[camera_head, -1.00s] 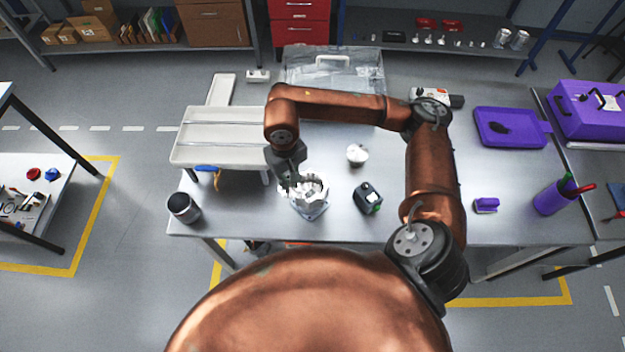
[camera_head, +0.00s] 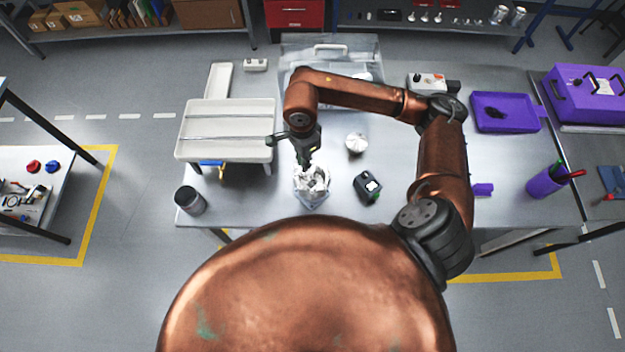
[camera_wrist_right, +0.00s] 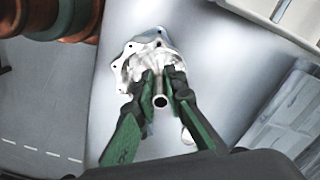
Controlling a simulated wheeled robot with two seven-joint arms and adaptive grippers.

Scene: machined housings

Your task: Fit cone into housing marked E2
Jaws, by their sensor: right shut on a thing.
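My right gripper (camera_head: 308,160) points down over a silvery metal housing (camera_head: 312,196) near the front edge of the table. In the right wrist view the gripper (camera_wrist_right: 160,90) is shut on a small metal part with a round bore, seemingly the cone (camera_wrist_right: 160,101). The flanged housing (camera_wrist_right: 128,68) shows behind the fingers there. I cannot tell whether the cone is inside the housing or just above it. The fingers hide much of the contact. No E2 mark is readable. My left gripper is not in view.
A small pale round part (camera_head: 357,144) stands right of the housing, and a dark green-black device (camera_head: 367,186) lies nearby. A dark cup (camera_head: 190,200) is at the left front, a raised white tray (camera_head: 225,132) behind it. A clear bin (camera_head: 340,60) stands at the back.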

